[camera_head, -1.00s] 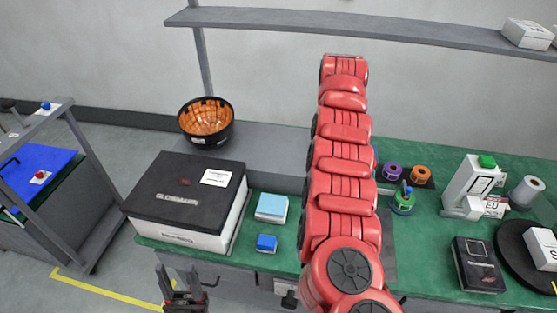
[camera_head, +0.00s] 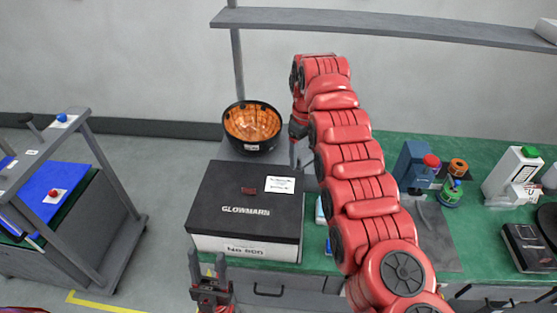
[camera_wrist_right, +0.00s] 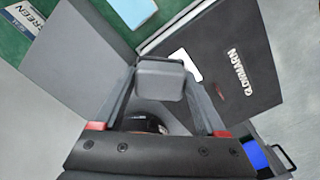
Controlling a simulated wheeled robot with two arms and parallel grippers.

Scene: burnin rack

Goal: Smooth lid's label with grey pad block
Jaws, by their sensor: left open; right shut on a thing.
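The black lid (camera_head: 235,190) lies on a white box (camera_head: 240,246). Its white label (camera_head: 280,184) is near the lid's back right corner and looks flat in the head view. My right gripper (camera_head: 296,152) hangs behind the label, apart from it in the picture. In the right wrist view my right gripper (camera_wrist_right: 160,92) is shut on the grey pad block (camera_wrist_right: 161,76), which partly covers the label (camera_wrist_right: 186,62). The lid (camera_wrist_right: 232,62) fills the upper right there. My left gripper (camera_head: 210,286) is open and empty in front of the box.
A black bowl with an orange inside (camera_head: 252,127) stands behind the box. A shelf (camera_head: 380,24) crosses above.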

